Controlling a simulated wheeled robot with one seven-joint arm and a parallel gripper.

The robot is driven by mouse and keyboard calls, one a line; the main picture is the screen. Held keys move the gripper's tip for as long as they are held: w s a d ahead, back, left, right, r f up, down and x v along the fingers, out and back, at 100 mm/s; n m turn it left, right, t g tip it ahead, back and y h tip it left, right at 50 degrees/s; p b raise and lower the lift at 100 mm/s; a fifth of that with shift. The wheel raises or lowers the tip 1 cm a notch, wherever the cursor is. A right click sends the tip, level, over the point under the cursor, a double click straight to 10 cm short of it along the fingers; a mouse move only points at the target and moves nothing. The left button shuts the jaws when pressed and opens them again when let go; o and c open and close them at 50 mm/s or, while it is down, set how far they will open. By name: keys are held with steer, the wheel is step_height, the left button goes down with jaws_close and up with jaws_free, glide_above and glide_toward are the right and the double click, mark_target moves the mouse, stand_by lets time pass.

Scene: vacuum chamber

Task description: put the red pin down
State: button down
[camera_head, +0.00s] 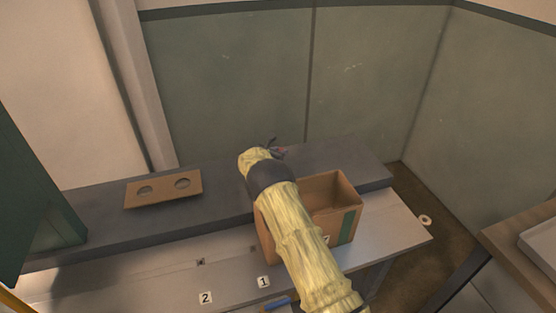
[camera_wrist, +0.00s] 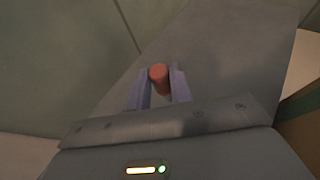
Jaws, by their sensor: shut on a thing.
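The red pin (camera_wrist: 160,79) is a short red cylinder, held between the two fingers of my gripper (camera_wrist: 160,83) in the wrist view. Its round end faces the camera. In the head view my gripper (camera_head: 277,149) is over the dark raised shelf (camera_head: 345,167) at the back of the bench, just behind the cardboard box. I cannot tell whether the pin touches the shelf.
An open cardboard box (camera_head: 318,188) with a green stripe stands right of my arm. A brown board with two round holes (camera_head: 163,189) lies on the shelf to the left. Number tags 1 (camera_head: 263,282) and 2 (camera_head: 206,298) are on the bench front. The shelf's right end looks clear.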

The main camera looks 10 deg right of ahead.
steer(key=shift+a+f, duration=0.2)
steer(key=shift+f, duration=1.6)
steer(key=shift+f, duration=0.25)
steer(key=c, duration=1.3)
jaws_free()
steer(key=shift+r, duration=0.1)
steer(key=shift+o, duration=0.2)
steer(key=shift+r, duration=0.15)
steer(key=v, duration=1.2)
steer(key=shift+b, duration=0.45)
steer(key=shift+d+r, duration=0.1)
